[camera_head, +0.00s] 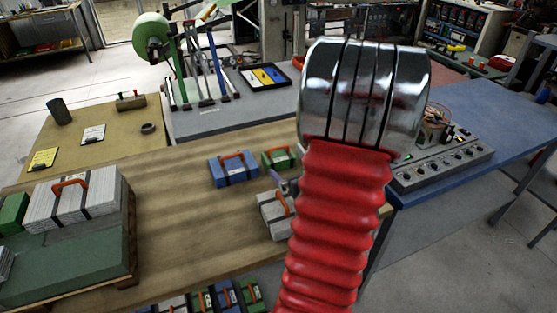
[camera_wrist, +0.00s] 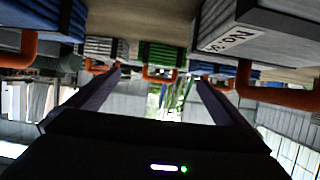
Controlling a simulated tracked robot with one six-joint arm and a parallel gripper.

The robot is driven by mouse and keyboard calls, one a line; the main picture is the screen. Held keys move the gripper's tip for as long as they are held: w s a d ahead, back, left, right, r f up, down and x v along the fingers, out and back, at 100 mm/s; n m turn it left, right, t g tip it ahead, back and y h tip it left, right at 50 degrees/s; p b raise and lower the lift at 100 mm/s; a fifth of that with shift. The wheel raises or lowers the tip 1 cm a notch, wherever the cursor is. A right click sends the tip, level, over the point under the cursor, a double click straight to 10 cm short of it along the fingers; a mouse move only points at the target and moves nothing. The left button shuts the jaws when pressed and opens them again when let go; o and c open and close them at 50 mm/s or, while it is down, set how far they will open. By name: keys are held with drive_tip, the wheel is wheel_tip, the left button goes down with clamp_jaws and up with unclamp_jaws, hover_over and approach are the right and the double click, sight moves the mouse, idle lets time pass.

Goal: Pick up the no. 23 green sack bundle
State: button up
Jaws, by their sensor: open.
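A green sack bundle (camera_head: 275,160) with an orange handle lies on the wooden table in the head view, partly behind my arm. A green bundle with an orange handle (camera_wrist: 162,54) also shows in the wrist view, between and beyond my fingertips. No number is readable on it. My gripper (camera_wrist: 160,76) is open and empty, with its two fingers apart. In the head view, only a small part of my gripper shows, left of the red arm sleeve, above a grey bundle (camera_head: 270,211); the rest is hidden.
A blue bundle (camera_head: 234,170) lies left of the green one. In the wrist view, a grey bundle (camera_wrist: 262,32) with a partly readable label is close at right. A loaded pallet (camera_head: 65,268) stands at left. More bundles sit below the front edge. The table's middle is clear.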

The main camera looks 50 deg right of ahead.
sight(281, 158)
drive_tip(key=x, duration=0.8)
drive_tip(key=shift+w, duration=0.1)
drive_tip(key=shift+w+d+f, duration=0.1)
drive_tip(key=shift+w+d, duration=0.05)
drive_tip(key=shift+x, duration=2.6)
drive_tip(key=shift+w, duration=0.1)
drive_tip(key=c, duration=0.9)
